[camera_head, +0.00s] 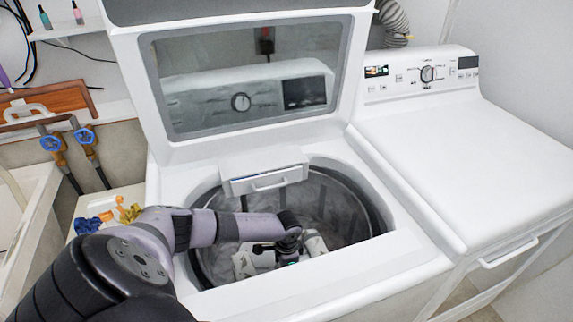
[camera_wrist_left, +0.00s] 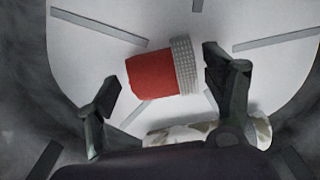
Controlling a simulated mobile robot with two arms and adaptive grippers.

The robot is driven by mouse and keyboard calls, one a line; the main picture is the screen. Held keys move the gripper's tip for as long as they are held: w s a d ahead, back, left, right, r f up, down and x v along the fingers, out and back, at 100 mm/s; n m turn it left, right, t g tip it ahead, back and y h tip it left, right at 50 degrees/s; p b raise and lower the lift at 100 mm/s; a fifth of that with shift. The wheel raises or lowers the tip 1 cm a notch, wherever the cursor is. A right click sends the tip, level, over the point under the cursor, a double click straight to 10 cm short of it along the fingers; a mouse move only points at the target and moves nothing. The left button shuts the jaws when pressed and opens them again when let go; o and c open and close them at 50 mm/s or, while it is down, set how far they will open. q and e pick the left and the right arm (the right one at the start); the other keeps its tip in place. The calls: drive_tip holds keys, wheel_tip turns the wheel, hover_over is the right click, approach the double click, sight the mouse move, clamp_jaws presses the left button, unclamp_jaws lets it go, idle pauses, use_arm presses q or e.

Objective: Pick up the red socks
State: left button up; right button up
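The red socks (camera_wrist_left: 152,75) show in the left wrist view as one rolled red bundle with a grey ribbed cuff, lying on the pale floor of the washer drum. My left gripper (camera_wrist_left: 161,68) is open, one finger to the left of the socks and the other to the right near the cuff. I cannot tell whether a finger touches them. In the head view my left arm reaches down into the open washer (camera_head: 360,222), and the socks are hidden there. My right gripper is not in view.
A pale patterned cloth (camera_wrist_left: 180,133) lies in the drum near the gripper's base. The drum wall (camera_head: 362,205) surrounds my gripper. The raised lid (camera_head: 150,95) stands behind; a closed white machine (camera_head: 470,165) is at right. Small blue (camera_head: 87,225) and yellow (camera_head: 130,213) items lie at left.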

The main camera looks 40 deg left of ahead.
use_arm(q)
drive_tip(key=c, duration=1.2)
drive_tip(key=shift+r, duration=0.15)
wheel_tip(320, 180, up, 20)
drive_tip(key=shift+f, duration=0.1)
